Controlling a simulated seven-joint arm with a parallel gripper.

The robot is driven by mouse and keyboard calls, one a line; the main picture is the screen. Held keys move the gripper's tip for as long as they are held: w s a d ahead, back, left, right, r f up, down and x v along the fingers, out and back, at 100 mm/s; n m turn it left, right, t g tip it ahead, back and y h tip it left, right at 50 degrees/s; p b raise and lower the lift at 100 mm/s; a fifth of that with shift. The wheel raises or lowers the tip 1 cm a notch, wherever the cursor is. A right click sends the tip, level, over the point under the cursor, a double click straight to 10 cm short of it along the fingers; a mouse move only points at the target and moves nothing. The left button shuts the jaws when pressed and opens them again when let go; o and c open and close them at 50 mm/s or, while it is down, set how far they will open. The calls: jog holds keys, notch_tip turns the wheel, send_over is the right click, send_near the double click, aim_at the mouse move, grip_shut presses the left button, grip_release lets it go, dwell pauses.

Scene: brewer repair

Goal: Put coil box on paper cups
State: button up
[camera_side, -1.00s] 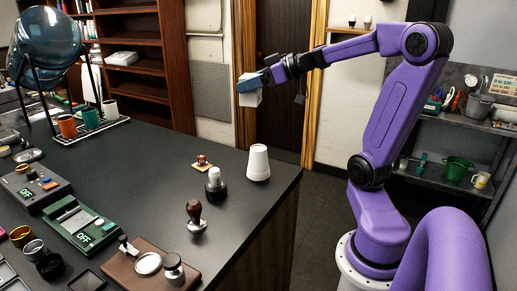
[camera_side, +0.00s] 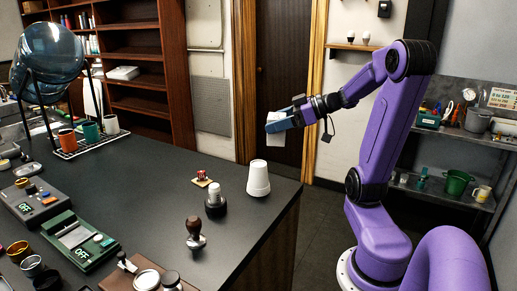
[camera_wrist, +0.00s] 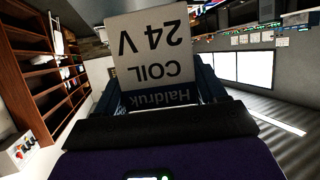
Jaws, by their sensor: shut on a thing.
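The coil box is a small white carton (camera_side: 276,127) held in the air in the side view. In the wrist view the coil box (camera_wrist: 152,50) shows upside-down text reading "Haldruk COIL 24 V". My gripper (camera_side: 279,123) has blue fingers shut on the box. The paper cups (camera_side: 258,178) are a white upside-down stack standing on the dark counter near its right edge. The box is above the cups and slightly to their right in the side view, clearly apart from them. The wrist view does not show the cups.
On the dark counter (camera_side: 150,190), a stamp with a wooden handle (camera_side: 195,232), a white-topped tamper-like piece (camera_side: 215,200) and a small red part (camera_side: 202,179) stand left of the cups. A green scale (camera_side: 80,240) is farther left. The counter's right edge is close to the cups.

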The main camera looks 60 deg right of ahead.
jog(key=shift+w+d+f, duration=0.75)
jog(key=shift+w+f, duration=0.6)
jog(key=shift+w, duration=0.05)
jog(key=shift+w+d+f, duration=0.8)
jog(key=shift+w+f, duration=0.6)
jog(key=shift+w, duration=0.05)
jog(key=shift+w+d+f, duration=0.75)
jog(key=shift+w+f, duration=0.6)
jog(key=shift+w, duration=0.05)
jog(key=shift+f, duration=1.45)
jog(key=shift+f, duration=0.1)
jog(key=o, duration=1.2)
jog(key=shift+f, duration=0.1)
